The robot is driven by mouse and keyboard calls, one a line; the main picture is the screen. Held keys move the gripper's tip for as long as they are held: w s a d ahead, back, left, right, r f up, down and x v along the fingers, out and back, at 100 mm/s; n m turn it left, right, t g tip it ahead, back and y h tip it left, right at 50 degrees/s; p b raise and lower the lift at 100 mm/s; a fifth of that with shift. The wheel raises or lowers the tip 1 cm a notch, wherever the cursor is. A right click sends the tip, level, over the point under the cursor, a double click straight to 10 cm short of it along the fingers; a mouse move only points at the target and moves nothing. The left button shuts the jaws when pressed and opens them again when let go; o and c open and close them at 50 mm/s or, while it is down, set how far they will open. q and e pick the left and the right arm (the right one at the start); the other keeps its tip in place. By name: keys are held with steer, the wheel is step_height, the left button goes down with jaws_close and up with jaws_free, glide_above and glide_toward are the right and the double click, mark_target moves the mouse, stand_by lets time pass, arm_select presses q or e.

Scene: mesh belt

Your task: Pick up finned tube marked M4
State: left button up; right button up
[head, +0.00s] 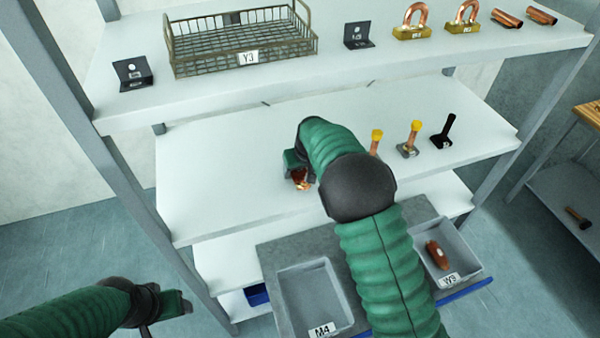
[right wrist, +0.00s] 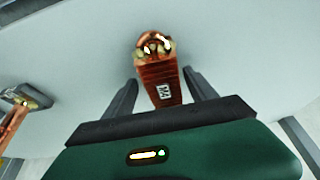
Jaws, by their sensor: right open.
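A copper finned tube (right wrist: 160,78) with a small white label stands on the middle shelf. Its mark is too small to read with certainty. In the right wrist view it lies between the two open fingers of my right gripper (right wrist: 160,92), with a gap on each side. In the head view the tube (head: 301,180) is partly hidden by my right gripper (head: 298,170). My left gripper (head: 180,303) is low at the left, away from the shelf; its fingers are not clear.
Two yellow-topped copper pieces (head: 413,135) and a black one (head: 446,132) stand right of my right arm. A wire basket (head: 246,57) marked Y3 is on the shelf above. Below are an empty grey bin (head: 284,300) marked M4 and another (head: 468,262) holding a brown piece.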

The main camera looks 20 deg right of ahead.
steer(key=shift+a, duration=0.2)
steer(key=shift+a, duration=0.1)
steer(key=shift+c, duration=0.4)
steer(key=shift+r, duration=0.1)
steer(key=shift+c, duration=1.2)
jaws_close()
